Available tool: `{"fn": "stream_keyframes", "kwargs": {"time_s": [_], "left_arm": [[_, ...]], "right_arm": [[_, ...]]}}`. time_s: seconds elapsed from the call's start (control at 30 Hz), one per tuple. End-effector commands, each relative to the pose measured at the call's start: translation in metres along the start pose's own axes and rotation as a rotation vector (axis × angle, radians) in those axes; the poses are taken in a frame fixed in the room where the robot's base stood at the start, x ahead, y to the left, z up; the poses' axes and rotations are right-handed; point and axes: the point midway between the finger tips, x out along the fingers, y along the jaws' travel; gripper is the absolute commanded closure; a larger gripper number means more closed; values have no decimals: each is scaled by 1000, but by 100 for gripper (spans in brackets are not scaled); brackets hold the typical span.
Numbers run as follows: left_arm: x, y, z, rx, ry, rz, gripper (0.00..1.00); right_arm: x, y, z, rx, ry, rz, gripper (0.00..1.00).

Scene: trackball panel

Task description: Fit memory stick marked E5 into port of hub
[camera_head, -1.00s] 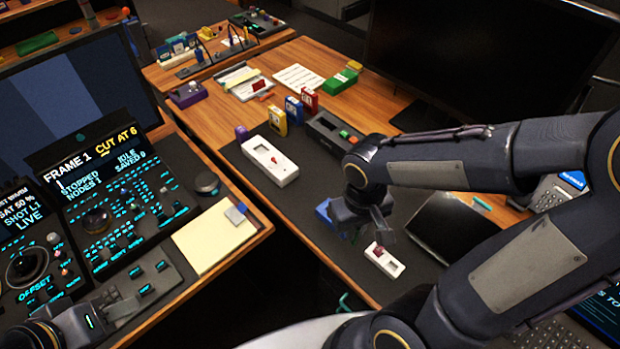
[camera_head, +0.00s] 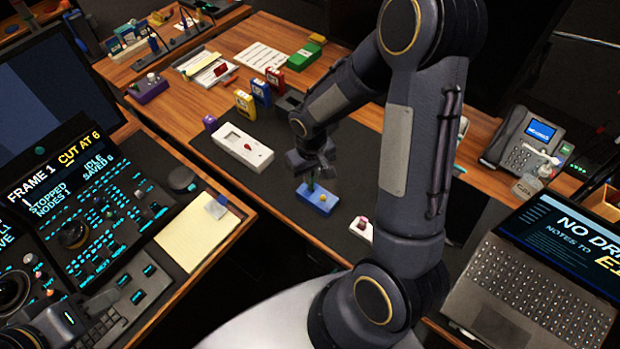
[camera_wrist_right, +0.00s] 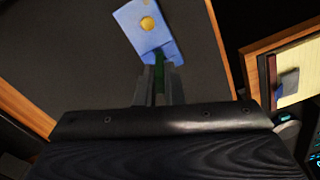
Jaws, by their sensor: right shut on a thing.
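My right gripper (camera_head: 312,172) points down over a blue block with a yellow knob (camera_head: 318,199). Its jaws are shut on a thin green piece (camera_head: 311,186), which also shows between the fingers in the right wrist view (camera_wrist_right: 161,76). The green piece's lower end meets the blue block at its edge; whether it is in an opening cannot be told. I read no E5 mark, and cannot tell which block is the hub. My left gripper (camera_head: 55,322) is at the lower left, dark, its fingertips not clear.
A white box with a red part (camera_head: 242,147) lies left on the dark mat; a smaller white block (camera_head: 362,228) lies right. Yellow (camera_head: 245,105), blue (camera_head: 261,92) and red (camera_head: 276,80) labelled blocks stand behind. A laptop (camera_head: 540,270) and phone (camera_head: 530,145) are right.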

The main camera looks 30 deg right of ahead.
Motion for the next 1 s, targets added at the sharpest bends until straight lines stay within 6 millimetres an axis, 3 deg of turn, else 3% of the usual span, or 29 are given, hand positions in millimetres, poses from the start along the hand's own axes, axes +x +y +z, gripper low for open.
{"fn": "stream_keyframes", "kwargs": {"time_s": [0.3,0.57,0.6,0.73,1.0], "left_arm": [[-2,1,-1,0,0,0,64],[-1,0,0,0,0,0,64],[-1,0,0,0,0,0,64],[-1,0,0,0,0,0,64],[-1,1,-1,0,0,0,64]], "right_arm": [[35,1,-7,-1,-3,0,100],[41,1,-6,1,-5,0,100],[41,1,-5,1,-6,0,88],[41,1,-6,1,-4,0,71],[39,1,-7,0,-1,0,70]]}}
